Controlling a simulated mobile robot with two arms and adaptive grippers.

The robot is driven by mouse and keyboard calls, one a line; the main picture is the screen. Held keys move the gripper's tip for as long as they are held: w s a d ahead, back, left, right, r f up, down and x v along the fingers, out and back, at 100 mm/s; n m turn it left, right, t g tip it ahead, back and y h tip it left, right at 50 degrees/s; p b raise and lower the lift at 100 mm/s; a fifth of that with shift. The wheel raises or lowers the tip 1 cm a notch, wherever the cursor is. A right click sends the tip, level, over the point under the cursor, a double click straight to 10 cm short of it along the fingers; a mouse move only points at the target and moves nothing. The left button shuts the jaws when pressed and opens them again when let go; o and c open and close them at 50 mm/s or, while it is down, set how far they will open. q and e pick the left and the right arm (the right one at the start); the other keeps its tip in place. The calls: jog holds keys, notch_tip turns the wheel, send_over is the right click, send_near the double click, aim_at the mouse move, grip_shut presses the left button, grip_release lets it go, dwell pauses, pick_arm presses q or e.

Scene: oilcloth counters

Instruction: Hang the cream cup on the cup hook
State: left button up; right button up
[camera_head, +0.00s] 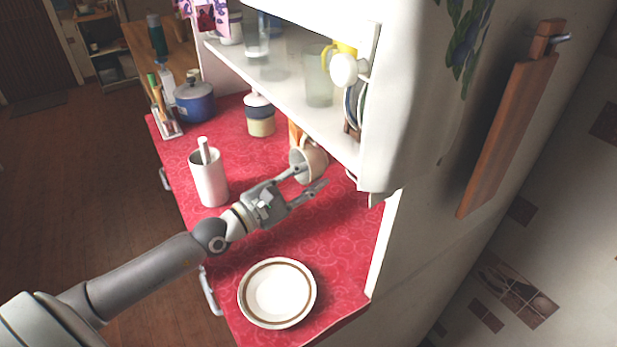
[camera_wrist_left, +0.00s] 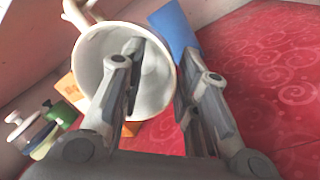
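The cream cup (camera_head: 306,163) is under the wall cabinet in the head view, its mouth turned toward my left gripper (camera_head: 312,176). In the left wrist view the cup (camera_wrist_left: 92,70) shows its open mouth, with its handle at the upper left. My left gripper (camera_wrist_left: 160,75) is open. One finger reaches into the cup's mouth and the other is outside, by the rim's right side; a gap shows between them. I cannot tell whether either finger touches the wall. I cannot make out the cup hook. My right gripper is out of view.
A white canister (camera_head: 209,180) and a plate (camera_head: 277,293) stand on the red counter (camera_head: 345,240). The cabinet (camera_head: 290,92) overhangs the cup, with glasses on its shelf. A lidded jar (camera_head: 260,116) and a blue pot (camera_head: 194,103) are farther back.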

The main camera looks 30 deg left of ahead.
pick_arm(q)
jog(key=shift+o, duration=0.8)
jog(key=shift+s+a+f, duration=0.2)
jog(key=shift+s+a, duration=0.05)
jog(key=shift+s, duration=0.25)
jog(key=shift+v, duration=3.4)
jog(key=shift+r, duration=0.1)
